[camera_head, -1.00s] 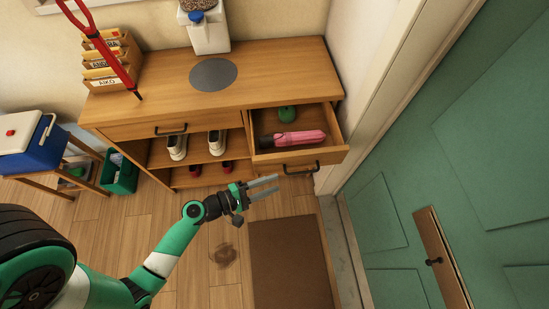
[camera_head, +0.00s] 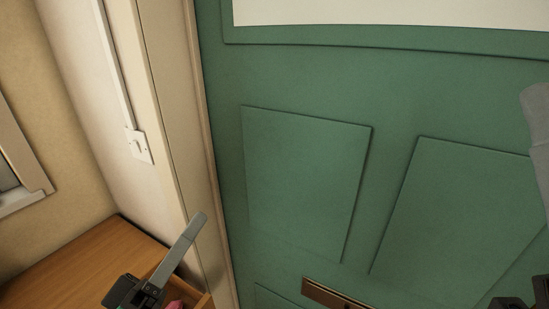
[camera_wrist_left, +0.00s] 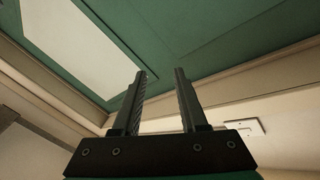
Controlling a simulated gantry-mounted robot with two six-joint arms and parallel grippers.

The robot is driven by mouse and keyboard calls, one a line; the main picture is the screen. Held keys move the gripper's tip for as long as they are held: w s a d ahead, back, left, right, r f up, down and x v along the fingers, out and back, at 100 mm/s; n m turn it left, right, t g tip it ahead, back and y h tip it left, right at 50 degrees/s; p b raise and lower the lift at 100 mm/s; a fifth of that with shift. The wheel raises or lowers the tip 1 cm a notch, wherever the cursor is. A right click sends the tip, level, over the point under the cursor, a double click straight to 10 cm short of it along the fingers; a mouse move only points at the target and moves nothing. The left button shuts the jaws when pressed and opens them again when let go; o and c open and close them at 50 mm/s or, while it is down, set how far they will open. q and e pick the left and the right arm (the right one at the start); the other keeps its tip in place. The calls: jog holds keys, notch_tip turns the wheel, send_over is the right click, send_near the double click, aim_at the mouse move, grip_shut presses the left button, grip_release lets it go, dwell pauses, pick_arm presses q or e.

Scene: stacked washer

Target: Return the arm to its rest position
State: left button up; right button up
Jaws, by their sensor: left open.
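My left gripper (camera_head: 180,248) shows at the bottom left of the head view, its grey fingers overlapping and pointing up and right. In the left wrist view my left gripper (camera_wrist_left: 160,75) has its two fingers apart with nothing between them. It points up toward the green door and the pale wall. At the right edge of the head view a grey finger-like part and dark pieces show, which look like my right gripper (camera_head: 538,130). It is cut off by the frame, so its opening cannot be judged.
The green door (camera_head: 305,180) fills most of the head view, with a letter slot plate (camera_head: 335,296) low down. The wooden cabinet top (camera_head: 85,270) and a drawer corner with a bit of pink are at lower left. A white switch (camera_head: 138,147) is on the wall.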

pick_arm(q)
jog(key=s+d+r+m+t, duration=0.1)
jog(key=s+r+m, duration=0.15)
jog(key=r, duration=0.45)
jog(key=s+r+m+t, duration=0.1)
jog(key=s+r+m, duration=0.15)
jog(key=r, duration=0.35)
jog(key=s+a+r+t+y, duration=0.5)
jog(key=a+r+y, duration=0.15)
jog(key=y, duration=0.35)
notch_tip(320, 180, up, 39)
jog(key=m+h+p, duration=0.1)
jog(key=p, duration=3.7)
notch_tip(320, 180, down, 47)
jog(key=b, duration=4.6)
jog(key=shift+w+d+f+b, duration=0.2)
jog(key=shift+w+b, duration=0.1)
jog(key=shift+b, duration=0.1)
